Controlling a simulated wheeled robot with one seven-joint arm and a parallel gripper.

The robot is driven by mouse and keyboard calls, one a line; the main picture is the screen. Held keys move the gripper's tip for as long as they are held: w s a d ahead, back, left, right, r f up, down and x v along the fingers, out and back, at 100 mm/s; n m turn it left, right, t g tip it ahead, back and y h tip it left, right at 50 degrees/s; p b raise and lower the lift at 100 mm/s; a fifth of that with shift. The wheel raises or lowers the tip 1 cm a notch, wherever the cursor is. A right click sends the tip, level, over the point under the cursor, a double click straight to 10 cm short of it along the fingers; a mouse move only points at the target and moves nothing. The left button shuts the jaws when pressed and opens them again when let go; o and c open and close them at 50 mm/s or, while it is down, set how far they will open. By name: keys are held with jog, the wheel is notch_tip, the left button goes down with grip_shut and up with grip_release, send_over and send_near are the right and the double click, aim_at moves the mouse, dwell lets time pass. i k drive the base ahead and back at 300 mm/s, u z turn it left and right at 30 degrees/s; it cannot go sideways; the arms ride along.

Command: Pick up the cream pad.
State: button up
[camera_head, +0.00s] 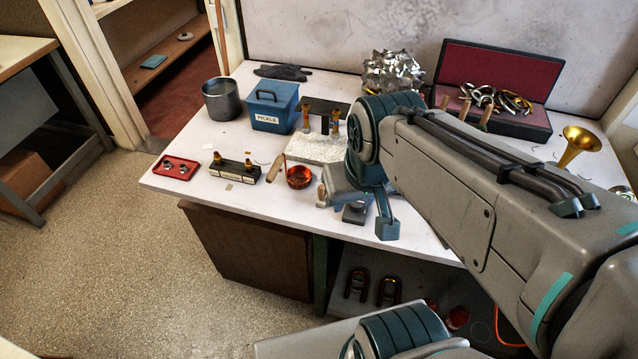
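No object is clearly recognisable as the cream pad. A small flat cream piece (229,187) lies on the white bench in front of the dark stand, and a paler scrap (208,147) lies farther back; both are too small to identify. The red tray (163,173) at the bench's left front holds small round parts. My gripper (362,213) is low over the bench's front edge, right of these pieces. Its blue fingers look spread apart. A small dark block (354,213) shows between them; I cannot tell whether they touch it. My arm hides part of the bench.
A dark stand (234,172), an amber dish (298,178) and a grey slab (314,151) stand left of my gripper. A blue PICKLE tub (272,112), a metal pot (221,101) and an open case (540,122) are behind.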

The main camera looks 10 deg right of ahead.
aim_at(321, 202)
jog(key=k, duration=0.5)
jog(key=u, duration=0.7)
jog(key=i, duration=0.8)
jog(key=z, duration=1.65)
